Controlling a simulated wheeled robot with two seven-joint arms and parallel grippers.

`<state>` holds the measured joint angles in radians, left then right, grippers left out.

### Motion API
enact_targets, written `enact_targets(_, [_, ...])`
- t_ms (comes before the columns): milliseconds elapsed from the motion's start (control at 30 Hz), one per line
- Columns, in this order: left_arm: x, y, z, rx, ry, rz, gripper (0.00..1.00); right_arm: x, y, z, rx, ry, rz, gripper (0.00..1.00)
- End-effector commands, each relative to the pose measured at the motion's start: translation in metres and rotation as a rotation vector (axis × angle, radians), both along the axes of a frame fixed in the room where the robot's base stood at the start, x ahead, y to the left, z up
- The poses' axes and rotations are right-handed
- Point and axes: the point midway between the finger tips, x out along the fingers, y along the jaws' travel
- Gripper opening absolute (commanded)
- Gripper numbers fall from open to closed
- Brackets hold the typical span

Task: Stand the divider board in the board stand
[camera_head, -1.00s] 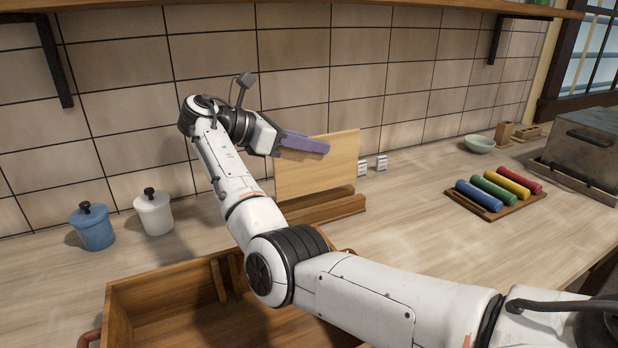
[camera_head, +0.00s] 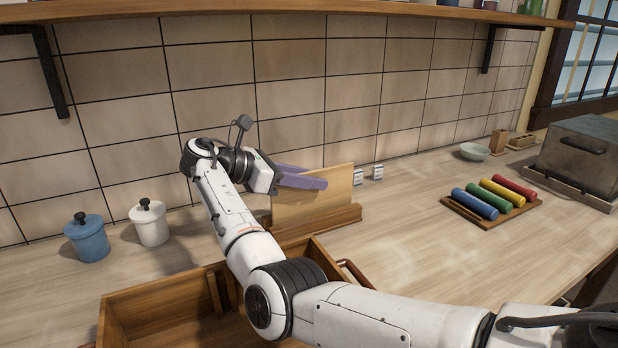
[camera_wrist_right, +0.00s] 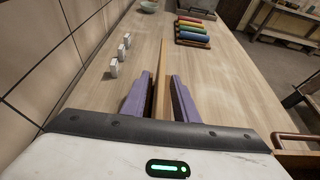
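The divider board (camera_head: 312,204), a light wooden panel, stands upright with its lower edge in the board stand (camera_head: 338,220), a low brown wooden block on the counter near the wall. My right gripper (camera_head: 322,177) is at the board's upper part, with one purple finger on each side. In the right wrist view the board (camera_wrist_right: 163,85) shows edge-on between the parted fingers (camera_wrist_right: 161,78), with a gap visible on the left side and a narrower one on the right. The left gripper is not in view.
An open wooden crate (camera_head: 118,308) sits in front, below my right arm. Blue (camera_head: 87,240) and white (camera_head: 149,225) lidded jars stand at the left. A rack of coloured rollers (camera_head: 490,207), a bowl (camera_head: 474,151) and a metal box (camera_head: 580,155) are at the right.

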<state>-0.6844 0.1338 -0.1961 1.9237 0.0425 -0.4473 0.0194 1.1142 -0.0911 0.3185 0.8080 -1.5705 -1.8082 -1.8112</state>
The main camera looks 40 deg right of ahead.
Motion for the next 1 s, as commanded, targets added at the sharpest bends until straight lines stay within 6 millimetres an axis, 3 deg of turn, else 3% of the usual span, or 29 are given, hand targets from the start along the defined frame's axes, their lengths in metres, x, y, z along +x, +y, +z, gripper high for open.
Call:
enact_targets(300, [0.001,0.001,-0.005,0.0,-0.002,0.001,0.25,0.0,0.0,0.001,0.0,-0.002,-0.001,0.26])
enact_targets(700, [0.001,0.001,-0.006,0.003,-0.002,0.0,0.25,0.018,0.055,0.026,0.001,0.001,0.003,0.26])
enact_targets(1000, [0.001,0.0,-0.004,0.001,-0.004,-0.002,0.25,0.021,0.067,0.032,0.001,0.0,-0.001,0.26])
